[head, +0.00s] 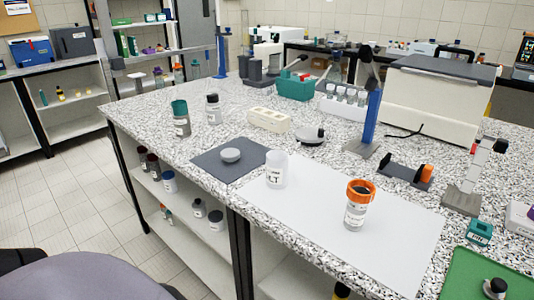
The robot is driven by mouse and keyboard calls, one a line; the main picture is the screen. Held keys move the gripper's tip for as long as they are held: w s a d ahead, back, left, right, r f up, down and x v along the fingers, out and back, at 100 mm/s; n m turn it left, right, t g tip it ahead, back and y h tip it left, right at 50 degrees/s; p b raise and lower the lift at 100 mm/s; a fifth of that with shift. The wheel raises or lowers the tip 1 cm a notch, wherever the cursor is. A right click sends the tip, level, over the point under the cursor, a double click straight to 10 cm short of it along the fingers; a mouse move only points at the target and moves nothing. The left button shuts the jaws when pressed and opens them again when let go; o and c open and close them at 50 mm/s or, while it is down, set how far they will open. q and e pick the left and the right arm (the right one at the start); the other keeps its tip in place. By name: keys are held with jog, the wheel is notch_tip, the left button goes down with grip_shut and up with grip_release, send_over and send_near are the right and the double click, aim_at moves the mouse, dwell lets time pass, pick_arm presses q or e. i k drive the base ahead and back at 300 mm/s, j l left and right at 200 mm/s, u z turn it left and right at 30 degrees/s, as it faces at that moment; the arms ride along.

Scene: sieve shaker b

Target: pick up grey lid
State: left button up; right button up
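A small round grey lid (230,155) lies on a dark grey square mat (211,169) on the speckled bench, left of centre in the head view. Nothing covers the lid. A white, open-looking cup or jar (276,168) with dark print stands just right of the mat on a white sheet. Neither of my grippers shows in the head view.
A jar with an orange rim (355,217) stands on the white sheet (400,240). A blue-posted stand (373,105) rises behind. Bare benchtop lies left of the mat.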

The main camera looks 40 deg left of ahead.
aim_at(229, 155)
jog(key=j+z, duration=0.3)
jog(key=k+j+z, duration=0.15)
jog(key=j+z, duration=0.15)
jog(key=k+j+z, duration=0.15)
jog(key=j, duration=0.25)
jog(key=k+j+z, duration=0.2)
jog(key=j, duration=0.2)
jog(key=k+j, duration=0.15)
jog(key=j, duration=0.2)
jog(key=k+j, duration=0.2)
jog(key=j, duration=0.15)
jog(key=k+j+z, duration=0.1)
jog(key=j, duration=0.3)
jog(key=k+j, duration=0.25)
jog(key=j+z, duration=0.05)
jog(key=j, duration=0.05)
